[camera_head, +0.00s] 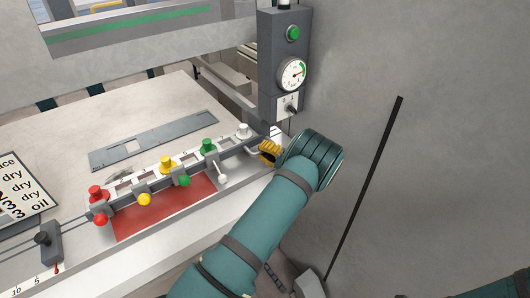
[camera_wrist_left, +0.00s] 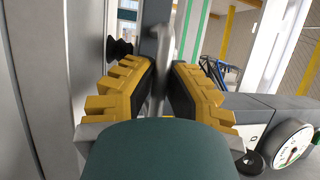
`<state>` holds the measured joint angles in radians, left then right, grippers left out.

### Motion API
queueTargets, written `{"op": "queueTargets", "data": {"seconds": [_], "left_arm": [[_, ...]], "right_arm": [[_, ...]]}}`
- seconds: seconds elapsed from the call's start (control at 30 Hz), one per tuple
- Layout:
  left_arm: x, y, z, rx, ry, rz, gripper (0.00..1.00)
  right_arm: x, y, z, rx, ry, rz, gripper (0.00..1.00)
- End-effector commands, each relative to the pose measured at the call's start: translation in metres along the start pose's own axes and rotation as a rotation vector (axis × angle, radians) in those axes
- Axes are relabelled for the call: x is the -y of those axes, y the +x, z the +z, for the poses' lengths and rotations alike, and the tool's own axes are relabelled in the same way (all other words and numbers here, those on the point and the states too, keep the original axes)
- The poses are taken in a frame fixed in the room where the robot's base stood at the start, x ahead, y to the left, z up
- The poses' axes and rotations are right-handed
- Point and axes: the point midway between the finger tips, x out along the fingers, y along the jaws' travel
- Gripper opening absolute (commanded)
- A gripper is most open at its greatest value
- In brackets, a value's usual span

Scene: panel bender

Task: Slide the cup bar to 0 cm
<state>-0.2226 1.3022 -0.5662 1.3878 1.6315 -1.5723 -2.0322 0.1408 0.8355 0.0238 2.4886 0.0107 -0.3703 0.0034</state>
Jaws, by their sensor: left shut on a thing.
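The cup bar (camera_head: 135,192) is a grey rail running diagonally over the table, with red, yellow, green and white knobs along it. My left gripper (camera_head: 268,151) is at its right end, yellow fingers shut on the bar's handle. In the left wrist view the fingers (camera_wrist_left: 165,92) close from both sides on a grey upright piece, the handle (camera_wrist_left: 160,55). At lower left, a grey block with a dark knob (camera_head: 45,242) has a red pointer (camera_head: 57,268) above a scale (camera_head: 28,285). The pointer is right of the 5 mark; no number shows under it. My right gripper is out of view.
A grey control post (camera_head: 281,60) with a green button, gauge and switch stands just beyond my left gripper. A flat slotted metal plate (camera_head: 155,138) lies behind the bar. A red panel (camera_head: 165,208) lies beneath it. A lettered sign (camera_head: 20,190) is at left.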

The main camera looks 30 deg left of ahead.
Motion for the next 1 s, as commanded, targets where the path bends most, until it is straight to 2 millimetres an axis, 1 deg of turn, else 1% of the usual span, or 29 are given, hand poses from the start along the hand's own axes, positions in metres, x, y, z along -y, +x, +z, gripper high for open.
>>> {"op": "queueTargets", "data": {"seconds": [0.03, 0.2, 0.47, 0.5, 0.57, 0.6, 0.87, 1.0], "left_arm": [[-0.003, 0.009, -0.003, 0.004, -0.005, -0.002, 0.00], [-0.007, 0.033, -0.013, 0.002, -0.004, -0.004, 0.00], [-0.005, 0.034, -0.014, 0.000, -0.001, -0.003, 0.00], [-0.005, 0.034, -0.013, 0.000, -0.001, -0.003, 0.19], [-0.005, 0.034, -0.013, 0.000, -0.001, -0.003, 0.40], [-0.005, 0.034, -0.013, 0.000, -0.001, -0.003, 0.43], [-0.005, 0.033, -0.014, 0.000, -0.001, -0.003, 0.43], [-0.006, 0.025, -0.014, -0.002, -0.002, -0.002, 0.43]], "right_arm": [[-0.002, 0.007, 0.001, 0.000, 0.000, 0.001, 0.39], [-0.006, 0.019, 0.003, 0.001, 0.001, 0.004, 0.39], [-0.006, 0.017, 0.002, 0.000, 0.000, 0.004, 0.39], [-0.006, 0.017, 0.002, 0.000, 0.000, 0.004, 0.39], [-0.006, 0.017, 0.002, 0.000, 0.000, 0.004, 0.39], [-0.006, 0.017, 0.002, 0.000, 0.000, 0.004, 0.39], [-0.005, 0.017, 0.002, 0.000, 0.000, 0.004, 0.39], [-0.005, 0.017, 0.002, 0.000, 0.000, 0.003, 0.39]]}}
